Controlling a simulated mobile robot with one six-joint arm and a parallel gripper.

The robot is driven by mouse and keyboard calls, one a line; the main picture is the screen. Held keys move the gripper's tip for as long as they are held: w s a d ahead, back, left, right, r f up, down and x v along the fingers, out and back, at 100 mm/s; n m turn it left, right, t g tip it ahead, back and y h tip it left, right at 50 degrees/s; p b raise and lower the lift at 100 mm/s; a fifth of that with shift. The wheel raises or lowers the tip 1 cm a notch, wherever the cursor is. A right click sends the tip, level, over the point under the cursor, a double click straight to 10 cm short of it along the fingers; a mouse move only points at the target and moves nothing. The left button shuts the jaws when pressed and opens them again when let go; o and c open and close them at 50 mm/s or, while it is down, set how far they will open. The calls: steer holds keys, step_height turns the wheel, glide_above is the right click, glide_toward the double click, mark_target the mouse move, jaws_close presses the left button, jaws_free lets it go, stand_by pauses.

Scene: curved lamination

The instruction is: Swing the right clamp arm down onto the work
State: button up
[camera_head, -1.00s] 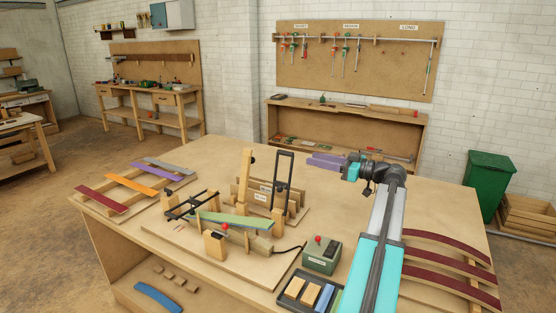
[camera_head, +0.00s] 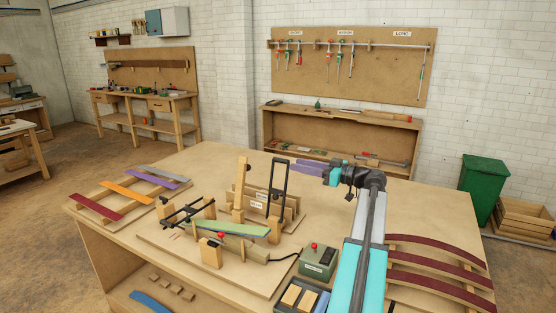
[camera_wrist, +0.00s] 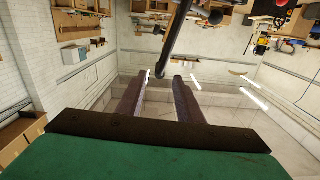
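The right clamp arm (camera_head: 288,183) is a black frame standing raised, upright, at the right end of the form. The work is a curved green strip (camera_head: 235,229) on the wooden fixture board (camera_head: 160,240). Another black clamp arm (camera_head: 180,214) lies low across the strip's left end. My gripper (camera_head: 295,165) has two purple fingers, spread apart, just right of the raised arm's top. The wrist view shows the open fingers (camera_wrist: 161,78) and a dark bar (camera_wrist: 175,40) whose end is near their tips. I cannot tell whether the bar lies between them.
A wooden post (camera_head: 242,190) stands left of the raised arm. A green control box (camera_head: 318,260) with a red button stands in front. Coloured strips (camera_head: 125,190) lie at the left and dark red curved strips (camera_head: 440,265) at the right. The back of the table is clear.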

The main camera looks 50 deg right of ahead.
mark_target(275, 159)
steer(key=p+x, duration=0.2)
steer(key=x, duration=0.7)
steer(key=shift+w+a, duration=0.1)
steer(key=shift+w, duration=0.2)
jaws_close()
